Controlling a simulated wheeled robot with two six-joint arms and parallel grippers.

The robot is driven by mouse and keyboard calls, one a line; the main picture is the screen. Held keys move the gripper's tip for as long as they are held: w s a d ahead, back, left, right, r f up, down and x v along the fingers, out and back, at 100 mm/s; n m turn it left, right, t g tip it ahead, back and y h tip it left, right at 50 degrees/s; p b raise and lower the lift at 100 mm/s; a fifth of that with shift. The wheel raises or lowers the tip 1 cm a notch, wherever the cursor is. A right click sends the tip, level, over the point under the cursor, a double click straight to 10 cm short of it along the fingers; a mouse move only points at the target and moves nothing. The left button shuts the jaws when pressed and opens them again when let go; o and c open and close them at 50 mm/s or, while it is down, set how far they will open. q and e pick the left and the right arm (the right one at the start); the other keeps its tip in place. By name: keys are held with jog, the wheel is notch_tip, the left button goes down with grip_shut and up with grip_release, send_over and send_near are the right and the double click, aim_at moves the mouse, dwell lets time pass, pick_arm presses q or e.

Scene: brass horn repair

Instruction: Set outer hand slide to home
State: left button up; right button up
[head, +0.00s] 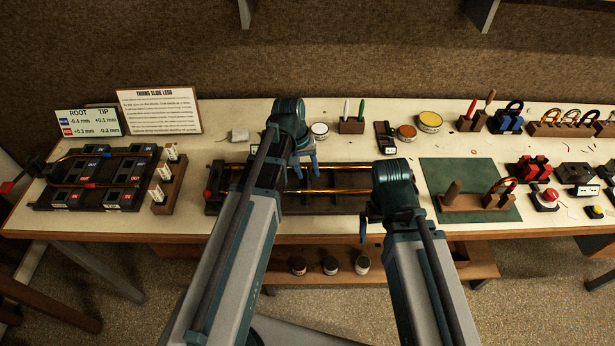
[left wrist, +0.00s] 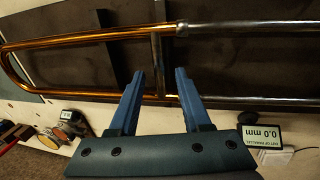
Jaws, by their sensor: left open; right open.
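The outer hand slide (head: 335,192) is a long pair of golden tubes lying on a dark bench fixture (head: 320,207), partly hidden behind my arms. In the left wrist view, its golden tubes (left wrist: 90,36) join in a bow at the left, and a silver cross brace (left wrist: 156,62) spans them. My left gripper (head: 305,172) is open over the slide. Its blue fingers (left wrist: 160,85) lie on either side of the brace's lower end; contact cannot be told. My right gripper (head: 363,235) is open near the bench's front edge, its fingers mostly hidden, with nothing visible in it.
A display (left wrist: 262,137) reads 0.0 mm, out of parallel. At left stand a second slide rig (head: 95,178) and a sign (head: 158,110). Tins (head: 430,120), a green mat (head: 465,175) and padlock-like pieces (head: 507,118) lie at right. Jars (head: 330,265) stand on a lower shelf.

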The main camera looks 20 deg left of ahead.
pick_arm(q)
jog(key=shift+f, duration=0.1)
grip_shut()
dwell(1.4)
